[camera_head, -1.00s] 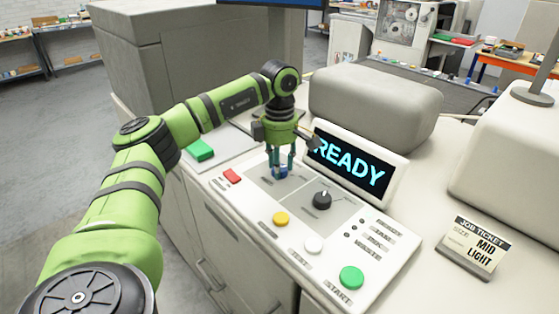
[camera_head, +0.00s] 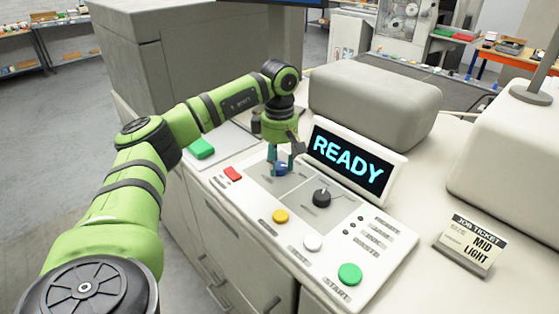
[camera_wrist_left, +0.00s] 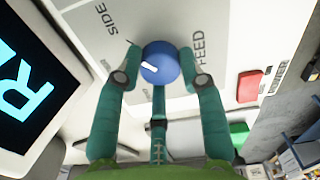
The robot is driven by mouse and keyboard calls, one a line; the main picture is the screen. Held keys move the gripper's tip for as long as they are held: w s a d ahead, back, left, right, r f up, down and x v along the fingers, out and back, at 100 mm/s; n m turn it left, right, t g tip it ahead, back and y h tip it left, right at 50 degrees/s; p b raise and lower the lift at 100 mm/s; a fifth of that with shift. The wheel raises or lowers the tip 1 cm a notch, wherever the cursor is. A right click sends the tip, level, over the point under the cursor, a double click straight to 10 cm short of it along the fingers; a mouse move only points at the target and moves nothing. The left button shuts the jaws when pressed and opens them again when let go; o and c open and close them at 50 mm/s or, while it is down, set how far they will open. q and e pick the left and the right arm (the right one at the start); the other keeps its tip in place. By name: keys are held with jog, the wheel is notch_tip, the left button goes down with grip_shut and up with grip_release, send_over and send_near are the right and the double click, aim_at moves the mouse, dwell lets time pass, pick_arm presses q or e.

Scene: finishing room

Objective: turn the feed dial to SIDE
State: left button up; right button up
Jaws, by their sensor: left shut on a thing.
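The blue feed dial (camera_head: 281,169) sits on the grey part of the control panel (camera_head: 300,215). My left gripper (camera_head: 279,160) points down over it, with its fingers around the dial. In the left wrist view the dial (camera_wrist_left: 160,62) is between the fingertips of my left gripper (camera_wrist_left: 161,68), which is shut on it. Its white mark lies on its left side, pointing left in that view. Another label at the left is too small to read. My right gripper is not in view.
A black knob (camera_head: 322,197) stands beside the dial. Red (camera_head: 233,174), yellow (camera_head: 281,216), white (camera_head: 313,242) and green (camera_head: 349,274) buttons are on the panel. The display (camera_head: 347,161) reads READY. A job ticket (camera_head: 474,245) reading MID LIGHT stands at right.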

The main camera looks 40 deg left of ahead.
aim_at(279, 166)
pick_arm(q)
jog(key=shift+s+f, duration=0.1)
jog(key=shift+f, duration=0.05)
jog(key=o, duration=1.1)
jog(key=shift+o, duration=0.2)
jog(key=shift+r, duration=0.5)
notch_tip(279, 166, up, 11)
